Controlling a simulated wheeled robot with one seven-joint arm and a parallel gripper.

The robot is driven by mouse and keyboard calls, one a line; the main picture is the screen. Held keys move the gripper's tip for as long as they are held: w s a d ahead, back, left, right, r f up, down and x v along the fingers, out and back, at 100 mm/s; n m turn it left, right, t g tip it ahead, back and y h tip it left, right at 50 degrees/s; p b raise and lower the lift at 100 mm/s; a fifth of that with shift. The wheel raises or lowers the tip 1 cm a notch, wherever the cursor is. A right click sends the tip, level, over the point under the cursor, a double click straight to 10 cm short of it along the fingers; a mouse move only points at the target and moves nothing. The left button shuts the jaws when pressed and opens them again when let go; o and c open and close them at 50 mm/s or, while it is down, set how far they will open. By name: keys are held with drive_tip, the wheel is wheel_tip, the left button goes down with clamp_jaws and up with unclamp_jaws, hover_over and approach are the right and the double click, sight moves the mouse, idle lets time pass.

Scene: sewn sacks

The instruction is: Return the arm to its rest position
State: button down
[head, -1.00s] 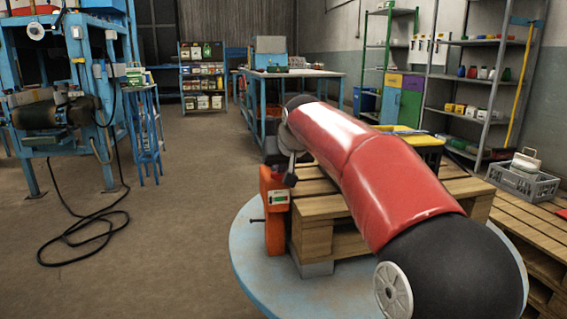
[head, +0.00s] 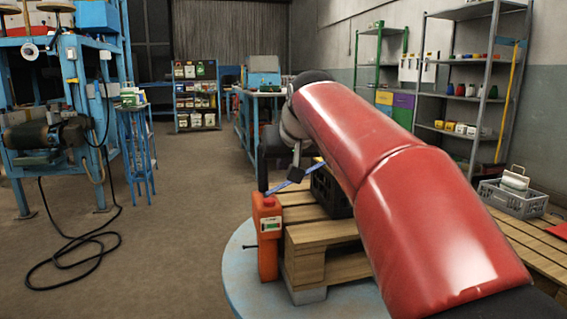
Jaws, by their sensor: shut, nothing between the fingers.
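My red arm (head: 375,165) runs from the lower right corner up to a black joint near the middle of the head view. Beyond that joint, a grey and dark end part hangs down. My gripper (head: 295,175) is small and partly hidden there, shut and empty, above the wooden pallets (head: 325,238). The arm hides part of the pallet stack.
A round blue platform (head: 237,265) lies under the pallets. A dark crate (head: 330,192) sits on them behind my arm. A grey crate (head: 510,197) is on pallets at right. Blue machinery (head: 100,100) stands left, with a black cable (head: 75,240) on the floor. The floor between is open.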

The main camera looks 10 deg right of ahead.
drive_tip(key=s+f+g+p, duration=0.1)
drive_tip(key=s+f+g, duration=0.1)
drive_tip(key=s+f, duration=0.9)
drive_tip(key=s+a+f+g+p, duration=0.1)
drive_tip(key=s+f+p, duration=0.1)
drive_tip(key=s+f, duration=0.9)
drive_tip(key=s, duration=0.7)
drive_tip(key=shift+s+f+g, duration=0.15)
drive_tip(key=shift+g, duration=0.25)
